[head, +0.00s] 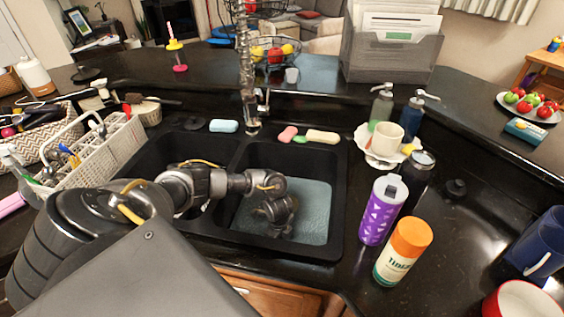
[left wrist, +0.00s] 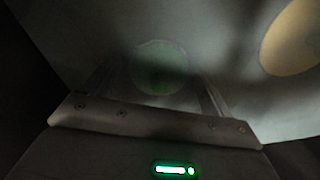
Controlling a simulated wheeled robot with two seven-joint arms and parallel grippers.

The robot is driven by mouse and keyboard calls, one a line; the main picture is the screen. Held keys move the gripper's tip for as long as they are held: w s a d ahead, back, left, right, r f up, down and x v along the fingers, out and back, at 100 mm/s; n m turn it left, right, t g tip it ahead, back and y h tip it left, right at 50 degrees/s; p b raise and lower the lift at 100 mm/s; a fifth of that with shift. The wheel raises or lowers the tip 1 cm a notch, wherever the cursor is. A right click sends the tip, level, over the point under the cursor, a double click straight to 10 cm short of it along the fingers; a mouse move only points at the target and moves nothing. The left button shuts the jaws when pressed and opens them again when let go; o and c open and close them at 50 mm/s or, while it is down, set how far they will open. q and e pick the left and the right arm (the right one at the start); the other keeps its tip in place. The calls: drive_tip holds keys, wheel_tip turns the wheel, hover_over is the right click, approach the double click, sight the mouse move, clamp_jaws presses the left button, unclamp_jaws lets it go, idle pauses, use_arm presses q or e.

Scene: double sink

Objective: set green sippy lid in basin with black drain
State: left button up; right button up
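My left gripper (head: 277,228) reaches down into the right basin (head: 338,200), which holds greyish-blue water; its fingertips are hard to make out there. In the dim left wrist view, the two fingers of my left gripper (left wrist: 158,82) stand apart. A faint round greenish disc (left wrist: 160,66), which looks like the green sippy lid, lies beyond and between them, and no grip on it shows. In the head view I cannot make out the lid. The left basin (head: 165,146) is partly covered by my arm, and its drain is hidden. My right gripper is not in view.
A tan round patch (left wrist: 292,38), possibly a drain, shows in the left wrist view. A white dish rack (head: 95,155) stands left of the sink. A purple tumbler (head: 382,212) and an orange-capped bottle (head: 402,252) stand close to its right. The faucet (head: 250,100) rises behind the divider.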

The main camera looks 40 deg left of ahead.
use_arm(q)
drive_tip(key=shift+r, duration=0.3)
wheel_tip(320, 180, up, 12)
drive_tip(key=p, duration=0.2)
drive_tip(key=shift+p, duration=0.35)
